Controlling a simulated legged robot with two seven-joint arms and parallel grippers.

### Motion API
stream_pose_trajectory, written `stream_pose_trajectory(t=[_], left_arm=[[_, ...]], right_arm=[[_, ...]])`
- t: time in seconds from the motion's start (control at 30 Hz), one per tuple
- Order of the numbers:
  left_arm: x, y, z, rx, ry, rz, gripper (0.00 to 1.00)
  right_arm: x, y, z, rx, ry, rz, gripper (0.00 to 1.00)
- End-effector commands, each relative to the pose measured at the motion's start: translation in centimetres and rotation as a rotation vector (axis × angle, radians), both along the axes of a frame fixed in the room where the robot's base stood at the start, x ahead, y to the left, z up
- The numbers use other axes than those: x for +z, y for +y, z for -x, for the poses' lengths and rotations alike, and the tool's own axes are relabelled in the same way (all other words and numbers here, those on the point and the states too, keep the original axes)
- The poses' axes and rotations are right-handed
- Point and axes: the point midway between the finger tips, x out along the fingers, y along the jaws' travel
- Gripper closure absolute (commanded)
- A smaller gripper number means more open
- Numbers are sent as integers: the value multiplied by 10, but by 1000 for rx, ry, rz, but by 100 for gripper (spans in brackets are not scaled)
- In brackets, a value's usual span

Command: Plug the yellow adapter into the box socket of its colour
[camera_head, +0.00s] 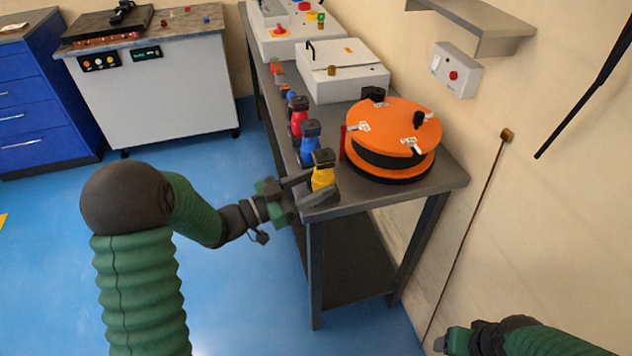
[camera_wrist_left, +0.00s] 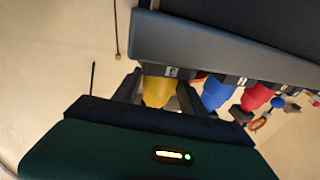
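The yellow adapter (camera_head: 323,177) stands upright with a dark top at the near left edge of the grey bench. My left gripper (camera_head: 313,188) is at it, one finger on each side; in the left wrist view the yellow adapter (camera_wrist_left: 158,92) shows between the two spread fingers, with small gaps beside it. I see no firm grip. My right gripper (camera_head: 456,340) is at the bottom right, partly cut off, and its fingers are unclear. A white box (camera_head: 347,85) stands farther back on the bench. No yellow socket can be made out.
Blue (camera_head: 310,150) and red (camera_head: 298,122) adapters stand in a row behind the yellow one. An orange round drum (camera_head: 395,123) is close to its right. Another white box (camera_head: 290,40) with coloured buttons is farther back. The floor left of the bench (camera_head: 450,178) is clear.

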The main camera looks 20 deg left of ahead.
Motion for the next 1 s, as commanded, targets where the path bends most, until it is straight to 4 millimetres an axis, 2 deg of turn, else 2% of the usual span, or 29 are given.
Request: stream_pose_trajectory(t=[0.03, 0.13, 0.43, 0.57, 1.0], left_arm=[[1, 0, 0, 0, 0, 0, 42], [1, 0, 0, 0, 0, 0, 30], [0, 1, 1, 1, 2, -1, 30], [-1, 11, 10, 4, 2, -2, 30], [-11, 94, 97, 6, 2, 0, 30]], right_arm=[[0, 0, 0, 0, 0, 0, 32], [0, 0, 0, 0, 0, 0, 32], [1, 0, 0, 0, 0, 0, 32], [3, 0, 0, 0, 0, 0, 32], [13, 0, 0, 0, 0, 0, 32]])
